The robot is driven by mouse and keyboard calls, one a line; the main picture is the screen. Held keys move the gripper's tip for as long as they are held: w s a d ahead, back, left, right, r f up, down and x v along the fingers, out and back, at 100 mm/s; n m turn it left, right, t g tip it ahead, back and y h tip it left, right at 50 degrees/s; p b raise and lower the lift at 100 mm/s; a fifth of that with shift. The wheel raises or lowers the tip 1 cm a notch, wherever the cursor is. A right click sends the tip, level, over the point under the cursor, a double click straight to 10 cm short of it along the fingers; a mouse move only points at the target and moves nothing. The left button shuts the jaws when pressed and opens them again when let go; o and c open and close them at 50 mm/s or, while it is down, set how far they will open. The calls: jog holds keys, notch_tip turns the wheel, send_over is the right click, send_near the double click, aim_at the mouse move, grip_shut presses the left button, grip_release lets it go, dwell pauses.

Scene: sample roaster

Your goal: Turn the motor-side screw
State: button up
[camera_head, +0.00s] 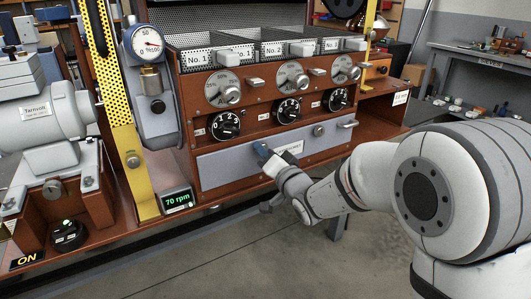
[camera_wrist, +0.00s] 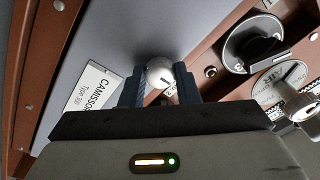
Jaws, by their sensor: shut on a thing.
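A round silver screw head (camera_wrist: 160,69) with a short dark mark on its face stands on the grey front panel (camera_head: 225,169). It is the one at the panel's left, motor side, hidden behind my fingers in the head view. My gripper (camera_head: 264,151) is shut on it, with one dark finger on each side in the wrist view (camera_wrist: 159,80). A second silver screw (camera_head: 319,130) is free at the panel's right. The grey motor (camera_head: 45,120) lies at the far left.
A nameplate (camera_wrist: 92,88) is beside my fingers. Black dials (camera_head: 226,126) and silver knobs (camera_head: 228,94) stick out above the panel. A yellow guard (camera_head: 124,145) and a display reading 70 rpm (camera_head: 177,200) are to the left. The floor in front is clear.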

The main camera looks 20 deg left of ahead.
dwell(0.4)
jog(key=o, duration=1)
jog(key=shift+c, duration=0.2)
jog(key=p+v, duration=0.1)
jog(key=v, duration=0.7)
jog(key=shift+r, duration=0.1)
